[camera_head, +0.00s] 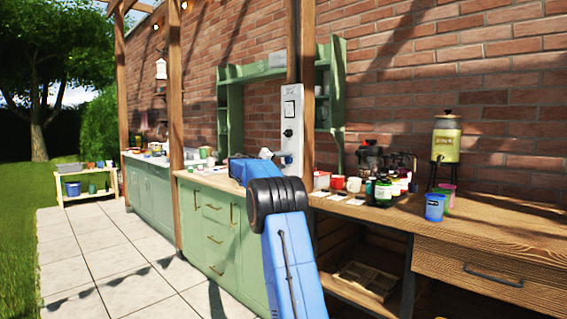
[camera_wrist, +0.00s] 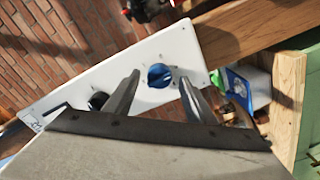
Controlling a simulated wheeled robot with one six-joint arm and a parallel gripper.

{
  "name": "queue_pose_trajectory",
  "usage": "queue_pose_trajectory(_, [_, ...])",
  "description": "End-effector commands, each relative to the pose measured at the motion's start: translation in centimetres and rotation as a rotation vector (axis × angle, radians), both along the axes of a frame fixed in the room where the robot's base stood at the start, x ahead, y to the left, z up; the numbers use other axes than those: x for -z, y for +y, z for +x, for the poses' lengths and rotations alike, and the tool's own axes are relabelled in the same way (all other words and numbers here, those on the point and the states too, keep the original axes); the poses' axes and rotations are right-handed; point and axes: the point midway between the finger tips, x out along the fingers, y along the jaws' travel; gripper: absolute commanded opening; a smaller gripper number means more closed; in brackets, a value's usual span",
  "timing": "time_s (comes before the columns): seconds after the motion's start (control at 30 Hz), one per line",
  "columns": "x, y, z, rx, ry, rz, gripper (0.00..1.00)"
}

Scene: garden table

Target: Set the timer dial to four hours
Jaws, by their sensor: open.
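A white control panel (camera_head: 292,110) is mounted on a wooden post. It lies tilted across the wrist view (camera_wrist: 100,78). A round blue dial (camera_wrist: 159,75) sits near one end of its face, with small marks around it too small to read, so I cannot tell its setting. A black knob (camera_wrist: 97,100) is farther along the panel; it also shows in the head view (camera_head: 288,132). My gripper (camera_wrist: 160,80) is open, one finger on each side of the blue dial. I cannot tell whether the fingers touch it.
The wooden post (camera_wrist: 250,28) runs behind the panel. A green shelf unit (camera_head: 337,95) hangs on the brick wall. Cups, jars and a drink dispenser (camera_head: 446,140) stand on the wooden counter (camera_head: 480,222) at right. A green cabinet (camera_head: 215,220) stands left of my arm.

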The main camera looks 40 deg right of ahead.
Motion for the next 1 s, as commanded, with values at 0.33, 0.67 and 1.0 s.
queue_pose_trajectory(0.33, [-0.1, 6.1, -0.4, -0.004, 0.000, 0.000, 0.50])
queue_pose_trajectory(0.67, [0.0, 12.5, -0.9, -0.002, 0.000, 0.000, 0.50])
queue_pose_trajectory(1.0, [0.0, 16.5, -1.3, 0.000, 0.000, 0.000, 0.50])
